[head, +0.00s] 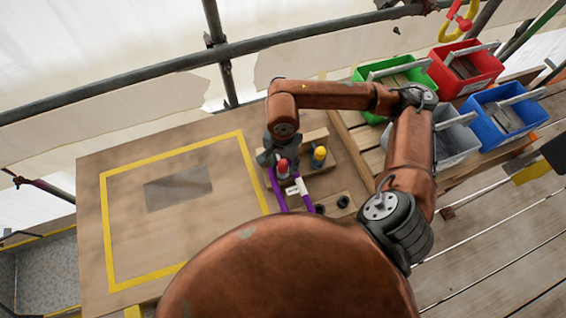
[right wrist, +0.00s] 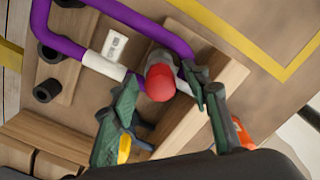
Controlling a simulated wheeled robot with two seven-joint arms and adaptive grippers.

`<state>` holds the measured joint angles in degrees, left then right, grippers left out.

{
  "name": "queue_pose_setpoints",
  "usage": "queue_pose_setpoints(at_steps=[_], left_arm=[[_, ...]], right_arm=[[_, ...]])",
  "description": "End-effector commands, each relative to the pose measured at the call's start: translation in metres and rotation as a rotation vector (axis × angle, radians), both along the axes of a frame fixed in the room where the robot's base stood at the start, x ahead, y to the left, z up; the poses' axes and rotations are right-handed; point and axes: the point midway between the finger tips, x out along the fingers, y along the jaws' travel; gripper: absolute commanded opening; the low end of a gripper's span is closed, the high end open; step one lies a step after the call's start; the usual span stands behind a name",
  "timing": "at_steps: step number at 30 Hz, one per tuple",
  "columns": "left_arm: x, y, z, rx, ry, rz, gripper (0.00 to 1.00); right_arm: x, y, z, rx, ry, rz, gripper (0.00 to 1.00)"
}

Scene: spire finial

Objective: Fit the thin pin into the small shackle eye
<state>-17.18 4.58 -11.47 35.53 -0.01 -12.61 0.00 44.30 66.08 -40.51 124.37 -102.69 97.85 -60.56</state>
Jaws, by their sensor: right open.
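A red-topped pin (head: 282,165) stands at the wooden block, under my right gripper (head: 273,156). In the right wrist view its round red head (right wrist: 160,82) lies between the two open fingers, with no clear grip on it. A yellow-topped pin (head: 320,153) stands to its right in the head view; part of it shows by a finger in the wrist view (right wrist: 124,148). Which pin is the thin one I cannot tell. A bent purple shackle-like loop (right wrist: 70,45) with white sections passes beside the red pin. Its eye is hidden. My left gripper is not in view.
Black ring-like sockets (head: 343,201) sit on a wooden strip near the loop. Green (head: 420,77), red (head: 490,66), blue (head: 529,112) and grey (head: 462,139) bins stand at the right. The yellow-outlined area (head: 122,284) at the left holds only a flat grey patch.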

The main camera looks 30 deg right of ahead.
Motion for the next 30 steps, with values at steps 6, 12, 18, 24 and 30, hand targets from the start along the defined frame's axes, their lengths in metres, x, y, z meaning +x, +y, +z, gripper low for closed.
queue_pose_setpoints(at_steps=[6, 12, 18, 24, 30], left_arm=[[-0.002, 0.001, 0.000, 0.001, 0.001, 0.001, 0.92], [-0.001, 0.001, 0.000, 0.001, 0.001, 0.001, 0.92], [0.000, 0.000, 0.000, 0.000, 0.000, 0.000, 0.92], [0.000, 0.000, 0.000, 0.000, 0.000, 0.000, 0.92], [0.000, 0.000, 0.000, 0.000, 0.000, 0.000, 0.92]], right_arm=[[0.000, 0.000, 0.001, 0.000, 0.000, 0.000, 0.43], [0.002, 0.000, 0.020, 0.000, -0.004, 0.001, 0.43], [0.001, 0.000, 0.062, 0.000, -0.006, 0.001, 0.43], [0.001, 0.000, 0.099, 0.000, -0.004, 0.000, 0.43], [0.001, 0.000, 0.118, 0.000, -0.001, 0.000, 0.43]])
